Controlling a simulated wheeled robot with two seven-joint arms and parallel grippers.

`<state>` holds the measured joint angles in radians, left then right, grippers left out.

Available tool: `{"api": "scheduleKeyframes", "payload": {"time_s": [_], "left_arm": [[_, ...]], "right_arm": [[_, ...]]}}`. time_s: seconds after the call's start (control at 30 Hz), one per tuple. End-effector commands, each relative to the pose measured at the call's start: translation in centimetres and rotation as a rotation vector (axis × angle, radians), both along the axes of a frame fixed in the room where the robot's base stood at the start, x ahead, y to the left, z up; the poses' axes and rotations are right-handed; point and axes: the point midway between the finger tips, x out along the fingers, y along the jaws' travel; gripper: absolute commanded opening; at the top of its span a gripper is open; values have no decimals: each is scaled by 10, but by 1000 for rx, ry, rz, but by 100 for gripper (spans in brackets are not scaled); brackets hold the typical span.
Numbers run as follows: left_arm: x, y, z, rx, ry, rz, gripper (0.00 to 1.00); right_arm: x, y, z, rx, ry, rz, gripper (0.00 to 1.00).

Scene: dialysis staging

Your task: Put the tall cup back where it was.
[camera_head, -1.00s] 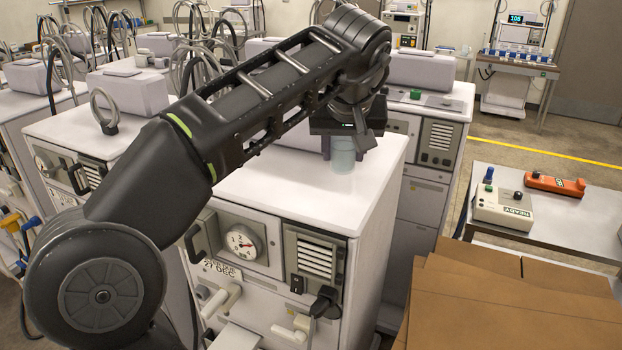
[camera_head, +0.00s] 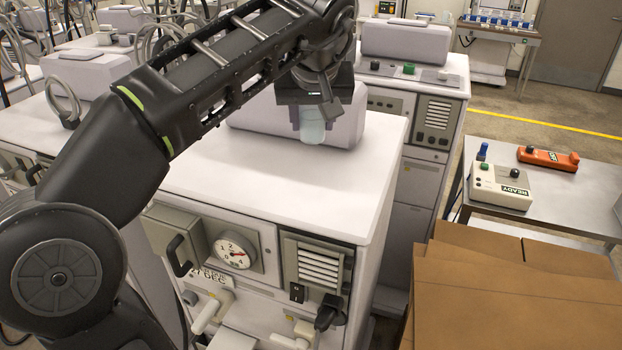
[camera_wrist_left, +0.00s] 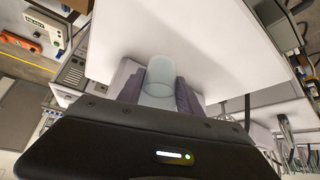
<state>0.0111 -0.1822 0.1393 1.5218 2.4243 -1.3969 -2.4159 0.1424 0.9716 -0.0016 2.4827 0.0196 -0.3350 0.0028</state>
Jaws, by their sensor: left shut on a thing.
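The tall cup (camera_head: 312,128) is a pale blue-green, see-through cylinder. My left gripper (camera_head: 311,112) is shut on it from above and behind, over the rear part of the white machine top (camera_head: 260,185) with the dial. The cup looks upright. In the head view I cannot tell whether its base touches the top. In the left wrist view the cup (camera_wrist_left: 159,76) sits between the fingers (camera_wrist_left: 160,97), against the white top. The gripper hides part of the cup. My right gripper is not in view.
A grey-lilac box (camera_head: 350,120) stands at the back of this top, close behind the cup. The front of the top is clear. At right, a metal table (camera_head: 560,205) holds a READY box (camera_head: 500,187) and an orange device (camera_head: 547,158). Brown cartons (camera_head: 500,290) stand in front.

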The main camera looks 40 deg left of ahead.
Motion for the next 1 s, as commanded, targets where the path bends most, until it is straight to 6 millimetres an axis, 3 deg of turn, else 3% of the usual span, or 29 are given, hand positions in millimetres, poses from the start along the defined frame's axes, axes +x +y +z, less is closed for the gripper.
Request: {"api": "scheduleKeyframes", "payload": {"time_s": [0.4,0.77,1.0], "left_arm": [[-1,1,-55,1,2,1,0],[0,0,-59,1,1,1,0],[0,1,-88,1,3,1,0]], "right_arm": [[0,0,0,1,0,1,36],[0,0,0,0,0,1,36],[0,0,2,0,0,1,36]]}}
